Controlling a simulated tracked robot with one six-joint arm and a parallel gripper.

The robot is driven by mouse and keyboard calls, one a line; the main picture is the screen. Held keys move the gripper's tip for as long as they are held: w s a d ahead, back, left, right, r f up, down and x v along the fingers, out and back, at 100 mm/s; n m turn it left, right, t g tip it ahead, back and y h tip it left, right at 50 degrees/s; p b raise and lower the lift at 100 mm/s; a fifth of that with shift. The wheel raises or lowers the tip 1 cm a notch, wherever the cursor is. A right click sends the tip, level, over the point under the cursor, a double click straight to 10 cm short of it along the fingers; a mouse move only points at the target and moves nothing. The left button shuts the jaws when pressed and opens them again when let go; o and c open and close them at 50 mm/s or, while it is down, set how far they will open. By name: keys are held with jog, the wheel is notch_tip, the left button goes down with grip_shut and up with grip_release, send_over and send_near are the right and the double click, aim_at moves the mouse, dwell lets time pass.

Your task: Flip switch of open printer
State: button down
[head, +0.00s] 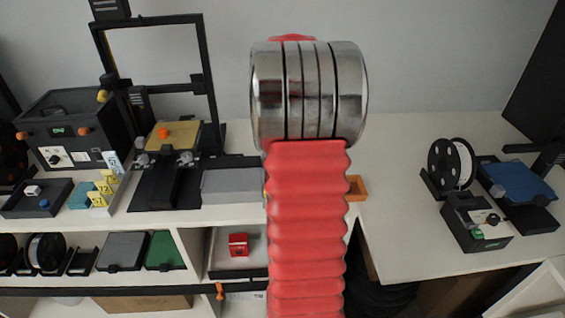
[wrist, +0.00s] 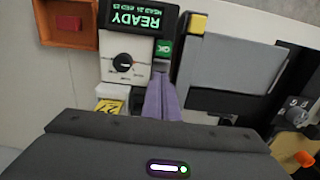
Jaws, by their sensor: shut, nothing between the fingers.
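In the wrist view a printer control box (wrist: 125,68) appears upside down, with a lit green READY display (wrist: 135,14) and a black round knob (wrist: 123,60) on its pale face. A green OK label (wrist: 164,47) sits beside it. My gripper (wrist: 161,84) shows as purple fingers, shut and empty, with tips just below the OK label; I cannot tell whether they touch anything. A grey print plate (wrist: 225,62) on a dark base lies to the right; a grey plate also shows in the head view (head: 232,186). My red arm hides the control box and gripper there.
An orange tray (wrist: 89,38) with a red block stands left of the control box. A yellow tag (wrist: 108,106) lies below it. In the head view, a tan-bed framed printer (head: 176,137) stands left and a blue-bed printer (head: 518,184) right.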

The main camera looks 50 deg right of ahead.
jog(key=shift+f, duration=0.6)
dwell(0.7)
notch_tip(320, 180, up, 7)
dwell(1.2)
dwell(0.4)
